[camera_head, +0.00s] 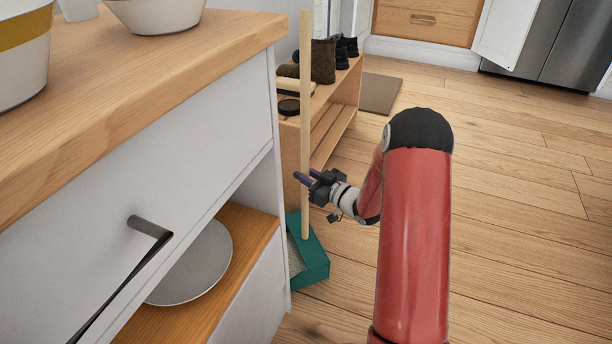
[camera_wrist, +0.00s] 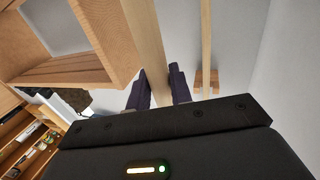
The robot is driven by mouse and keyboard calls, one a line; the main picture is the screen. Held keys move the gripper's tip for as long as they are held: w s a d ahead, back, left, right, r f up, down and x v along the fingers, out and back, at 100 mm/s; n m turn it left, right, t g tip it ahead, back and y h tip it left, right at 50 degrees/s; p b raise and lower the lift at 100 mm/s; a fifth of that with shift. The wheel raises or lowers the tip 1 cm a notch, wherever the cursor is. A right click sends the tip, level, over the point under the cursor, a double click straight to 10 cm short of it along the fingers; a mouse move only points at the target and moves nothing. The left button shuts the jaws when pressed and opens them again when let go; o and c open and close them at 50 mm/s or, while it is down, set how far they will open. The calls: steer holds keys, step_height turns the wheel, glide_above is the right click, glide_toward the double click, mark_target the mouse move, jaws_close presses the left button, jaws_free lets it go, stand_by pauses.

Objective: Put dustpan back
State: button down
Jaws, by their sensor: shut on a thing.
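The dustpan has a teal pan (camera_head: 312,262) and a long upright wooden handle (camera_head: 305,120). In the head view the pan is low, close to the floor beside the white cabinet's corner; I cannot tell whether it touches the floor. My gripper (camera_head: 302,178) is at the handle's lower half, its dark fingers shut around it. In the wrist view the handle (camera_wrist: 148,45) passes between the two fingers of my gripper (camera_wrist: 158,88). Part of the pan is hidden behind the cabinet edge.
A white cabinet with a wooden top (camera_head: 150,60) and an open shelf holding a grey plate (camera_head: 195,265) stands at left. A wooden shoe rack (camera_head: 330,110) stands behind the dustpan. A second wooden stick (camera_wrist: 206,40) shows in the wrist view. The floor at right is clear.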

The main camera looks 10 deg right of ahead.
steer(key=shift+f, duration=0.2)
steer(key=c, duration=1.3)
jaws_free()
steer(key=shift+o, duration=0.2)
